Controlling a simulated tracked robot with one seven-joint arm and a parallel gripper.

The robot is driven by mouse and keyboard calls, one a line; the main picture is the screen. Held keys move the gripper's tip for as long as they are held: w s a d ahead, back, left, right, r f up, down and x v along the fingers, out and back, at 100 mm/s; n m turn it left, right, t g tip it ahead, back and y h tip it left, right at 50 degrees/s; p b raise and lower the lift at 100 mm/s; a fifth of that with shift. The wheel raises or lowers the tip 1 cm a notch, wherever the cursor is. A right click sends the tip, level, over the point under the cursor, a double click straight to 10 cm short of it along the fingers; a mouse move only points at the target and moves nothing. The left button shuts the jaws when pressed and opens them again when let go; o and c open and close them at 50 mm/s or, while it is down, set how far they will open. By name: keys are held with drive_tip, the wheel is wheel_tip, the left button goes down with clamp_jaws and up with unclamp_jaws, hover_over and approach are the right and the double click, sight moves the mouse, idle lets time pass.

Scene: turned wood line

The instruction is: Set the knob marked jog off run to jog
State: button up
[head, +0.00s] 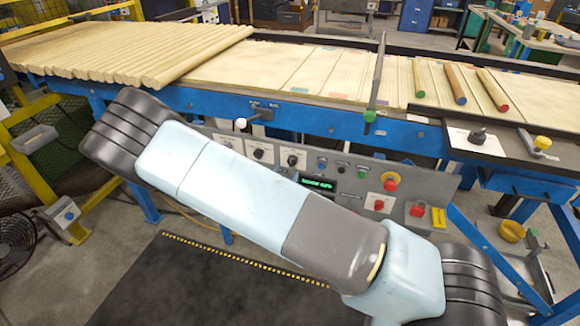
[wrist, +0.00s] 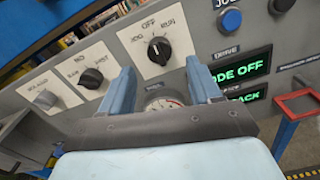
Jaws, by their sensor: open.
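The jog off run knob (wrist: 159,50) is a black rotary knob on a white plate, near the upper middle of the wrist view. Its pale mark points up toward OFF as far as I can tell. The same knob (head: 292,160) shows small in the head view, on the grey panel (head: 345,177). My gripper (wrist: 160,66) is open in the wrist view. Its two blue fingers stand apart in front of the panel, one to each side below the knob, with nothing between them. Contact with the panel cannot be told. In the head view my gripper is hidden behind my arm.
Another black knob (wrist: 92,78) and a pale knob (wrist: 45,98) sit left of it. A round gauge (wrist: 163,103) lies below. A blue button (wrist: 231,20) and a green display (wrist: 240,70) reading OFF are at right. A red emergency button (head: 390,180) is farther right.

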sight(291, 165)
drive_tip(key=shift+x, duration=2.65)
drive_tip(key=c, duration=1)
